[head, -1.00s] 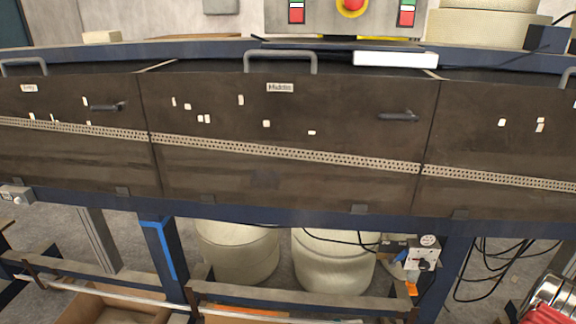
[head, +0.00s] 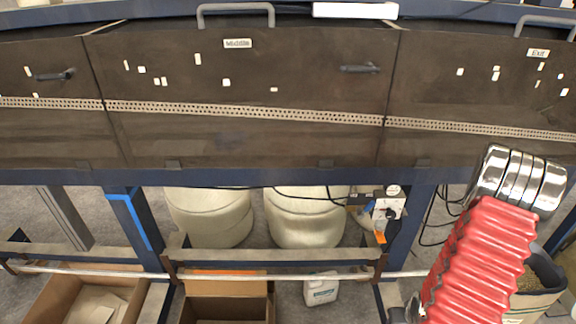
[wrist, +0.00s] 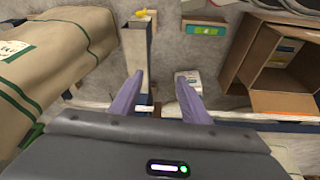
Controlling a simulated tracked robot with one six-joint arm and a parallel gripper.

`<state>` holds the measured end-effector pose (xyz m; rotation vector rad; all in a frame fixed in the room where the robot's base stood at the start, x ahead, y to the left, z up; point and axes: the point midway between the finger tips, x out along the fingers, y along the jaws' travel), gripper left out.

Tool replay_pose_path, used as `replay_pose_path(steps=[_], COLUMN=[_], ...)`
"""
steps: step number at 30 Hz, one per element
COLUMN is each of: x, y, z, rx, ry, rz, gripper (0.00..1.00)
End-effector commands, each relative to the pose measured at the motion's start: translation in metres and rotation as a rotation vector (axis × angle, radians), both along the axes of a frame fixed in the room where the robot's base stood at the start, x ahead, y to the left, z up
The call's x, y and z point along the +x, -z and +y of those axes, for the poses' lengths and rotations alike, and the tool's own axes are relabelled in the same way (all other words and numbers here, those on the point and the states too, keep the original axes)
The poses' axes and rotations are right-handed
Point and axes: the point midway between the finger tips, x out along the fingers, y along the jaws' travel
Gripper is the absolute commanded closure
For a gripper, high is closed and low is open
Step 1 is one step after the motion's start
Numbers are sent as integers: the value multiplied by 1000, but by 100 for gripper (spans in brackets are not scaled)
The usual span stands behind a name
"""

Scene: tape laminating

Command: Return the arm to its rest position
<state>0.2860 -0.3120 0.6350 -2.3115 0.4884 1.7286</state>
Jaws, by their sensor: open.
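My arm, with a red ribbed sleeve and silver rings, is in the lower right of the head view, in front of the machine's lower frame. My gripper (wrist: 160,100) shows in the wrist view with two purple fingers apart and nothing between them. It points down toward the floor and the lower rail. The gripper itself is not seen in the head view.
The dark machine panels (head: 240,140) span the head view. Below are cream rolls (head: 305,217), a white jug (head: 320,289) and open cardboard boxes (head: 228,292).

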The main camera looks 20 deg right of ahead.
Motion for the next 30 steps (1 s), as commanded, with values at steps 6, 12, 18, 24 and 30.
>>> replay_pose_path(steps=[6,12,18,24,30], x=[2,4,8,12,15], y=[-46,-88,-132,-175,-216], z=[8,23,45,71,102], rx=[5,11,20,29,39], ry=[20,35,46,51,41], rz=[104,176,224,251,260], gripper=[58,58,58,58,58])
